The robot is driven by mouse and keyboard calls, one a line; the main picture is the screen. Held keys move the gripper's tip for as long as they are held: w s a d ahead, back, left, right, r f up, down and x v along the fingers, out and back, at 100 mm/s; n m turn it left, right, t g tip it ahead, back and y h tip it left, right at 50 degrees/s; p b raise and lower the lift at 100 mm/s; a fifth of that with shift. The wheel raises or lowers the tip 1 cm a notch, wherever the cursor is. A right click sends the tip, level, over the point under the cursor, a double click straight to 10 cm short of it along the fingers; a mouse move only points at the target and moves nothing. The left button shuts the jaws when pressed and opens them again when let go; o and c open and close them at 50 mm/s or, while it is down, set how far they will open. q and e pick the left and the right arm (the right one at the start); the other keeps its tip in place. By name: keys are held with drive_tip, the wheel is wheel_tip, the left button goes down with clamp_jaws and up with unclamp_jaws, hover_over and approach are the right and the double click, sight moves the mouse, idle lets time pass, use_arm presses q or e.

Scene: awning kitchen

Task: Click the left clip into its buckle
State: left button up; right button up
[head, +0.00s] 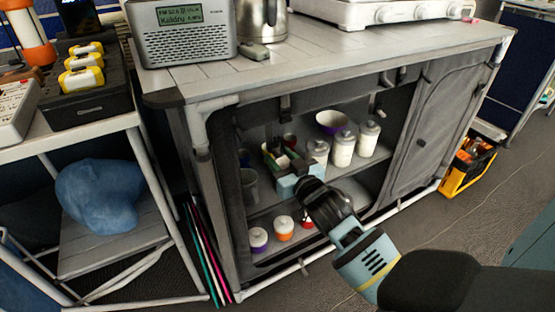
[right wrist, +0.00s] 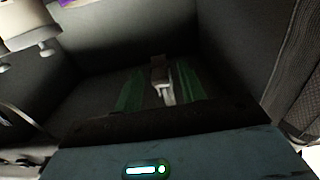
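A dark strap with a clip (head: 285,104) hangs at the upper left of the cabinet opening. Another strap end (head: 379,108) hangs farther right. Which piece is the buckle is too small to tell. My right gripper (head: 309,188), black-fingered on a teal body, is in front of the cabinet opening, below the left strap and apart from it in the picture. In the right wrist view, a small pale piece (right wrist: 166,87) with a brownish top shows between two green strips; I cannot tell whether it is held. My left gripper is out of view.
A radio (head: 185,32) stands on top. An orange crate (head: 466,168) is at right. Floor in front is mostly clear.

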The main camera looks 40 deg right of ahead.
drive_tip(key=shift+w+d, duration=0.15)
drive_tip(key=shift+w, duration=0.5)
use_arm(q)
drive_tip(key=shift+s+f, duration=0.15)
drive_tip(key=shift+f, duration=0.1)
